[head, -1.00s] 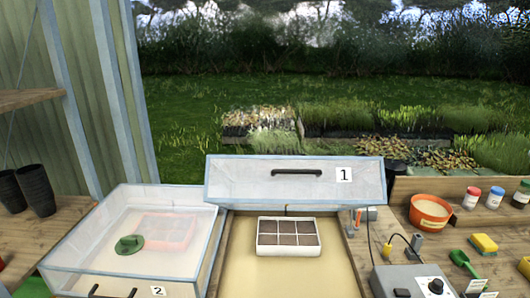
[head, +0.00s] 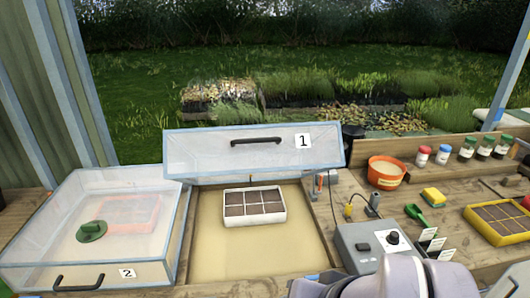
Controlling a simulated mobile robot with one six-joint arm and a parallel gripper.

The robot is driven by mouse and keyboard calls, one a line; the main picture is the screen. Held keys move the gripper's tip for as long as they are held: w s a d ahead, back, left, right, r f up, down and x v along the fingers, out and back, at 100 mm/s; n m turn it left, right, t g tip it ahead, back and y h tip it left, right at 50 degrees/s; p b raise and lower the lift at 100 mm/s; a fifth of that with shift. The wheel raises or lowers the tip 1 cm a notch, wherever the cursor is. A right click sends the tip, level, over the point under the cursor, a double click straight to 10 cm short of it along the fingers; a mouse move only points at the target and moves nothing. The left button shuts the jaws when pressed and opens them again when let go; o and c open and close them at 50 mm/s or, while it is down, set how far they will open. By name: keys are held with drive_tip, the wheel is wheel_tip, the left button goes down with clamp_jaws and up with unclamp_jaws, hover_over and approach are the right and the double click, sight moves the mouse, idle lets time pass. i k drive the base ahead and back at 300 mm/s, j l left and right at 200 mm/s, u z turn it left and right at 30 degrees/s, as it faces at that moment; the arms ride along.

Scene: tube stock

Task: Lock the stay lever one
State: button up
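Cold frame 1 has its clear lid (head: 210,154) raised and tilted back, with a black handle (head: 256,141) and a label "1". A small orange lever-like piece (head: 317,184) stands at the right edge of this frame, beside a small grey block (head: 332,177). It may be stay lever one; it is too small to tell whether it is locked. Part of my arm shows at the bottom right, well in front of the frame. My gripper's fingers are not in view.
A seed tray (head: 253,220) sits inside frame 1. A grey control box (head: 368,247), orange pot (head: 386,171), yellow tray (head: 499,222) and several jars occupy the right bench.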

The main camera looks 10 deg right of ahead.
sight(319, 191)
drive_tip(key=j+z, duration=0.25)
drive_tip(key=z, duration=0.15)
drive_tip(key=k+j+z, duration=0.1)
drive_tip(key=z, duration=0.3)
drive_tip(key=k+j+z, duration=0.1)
drive_tip(key=j+z, duration=0.3)
drive_tip(key=i+l, duration=0.15)
drive_tip(key=i, duration=0.4)
